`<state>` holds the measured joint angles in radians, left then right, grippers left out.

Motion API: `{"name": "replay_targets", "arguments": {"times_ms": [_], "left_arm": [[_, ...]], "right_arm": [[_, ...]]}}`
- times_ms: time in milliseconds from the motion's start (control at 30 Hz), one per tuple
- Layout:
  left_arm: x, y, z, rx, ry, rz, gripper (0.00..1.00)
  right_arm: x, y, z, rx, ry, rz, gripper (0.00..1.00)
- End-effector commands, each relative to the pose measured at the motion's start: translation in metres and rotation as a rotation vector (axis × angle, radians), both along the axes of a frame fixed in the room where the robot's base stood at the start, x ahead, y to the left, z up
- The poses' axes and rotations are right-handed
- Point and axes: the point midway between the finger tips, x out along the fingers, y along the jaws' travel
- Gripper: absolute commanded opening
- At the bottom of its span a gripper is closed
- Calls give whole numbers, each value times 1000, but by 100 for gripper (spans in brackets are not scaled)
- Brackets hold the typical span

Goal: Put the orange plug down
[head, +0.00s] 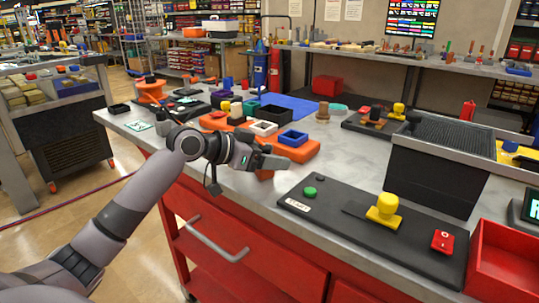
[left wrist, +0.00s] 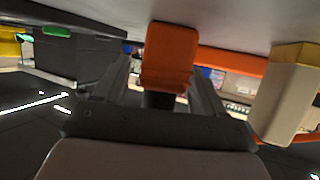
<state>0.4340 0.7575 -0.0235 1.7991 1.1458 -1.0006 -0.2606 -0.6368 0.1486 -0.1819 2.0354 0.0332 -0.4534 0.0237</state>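The orange plug (left wrist: 168,55) is between the two fingers of my left gripper (left wrist: 160,80) in the left wrist view, with a darker part toward the palm. The fingers lie close along both sides of it and look shut on it. In the head view the left gripper (head: 272,162) is low over the grey worktop, and a small piece of the orange plug (head: 264,174) shows beneath it. The plug's far end is at or close to the worktop; I cannot tell whether it touches. My right gripper is not in view.
An orange tray (head: 300,153) with a blue bin (head: 293,138) lies just behind the gripper. A red bin (head: 500,262) stands at lower right. Bare worktop lies between.

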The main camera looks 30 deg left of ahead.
Motion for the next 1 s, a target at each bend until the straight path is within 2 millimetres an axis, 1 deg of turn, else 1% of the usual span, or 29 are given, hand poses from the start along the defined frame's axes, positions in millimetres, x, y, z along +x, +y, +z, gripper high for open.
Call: {"name": "replay_targets", "arguments": {"times_ms": [267, 367, 467, 700, 900, 1000], "left_arm": [[0, 0, 3, 0, -1, 0, 70], [-6, 4, 5, 2, -1, 1, 70], [-19, 11, 10, 2, 0, 2, 70], [-55, 29, 26, 3, 2, 1, 70], [-79, 40, 37, 2, 1, 1, 70], [-87, 45, 42, -1, 0, 0, 70]], "right_arm": [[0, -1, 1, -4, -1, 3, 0], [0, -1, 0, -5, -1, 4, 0], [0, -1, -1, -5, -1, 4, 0], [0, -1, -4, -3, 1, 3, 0], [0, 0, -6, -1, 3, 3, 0], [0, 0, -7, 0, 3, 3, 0]]}}
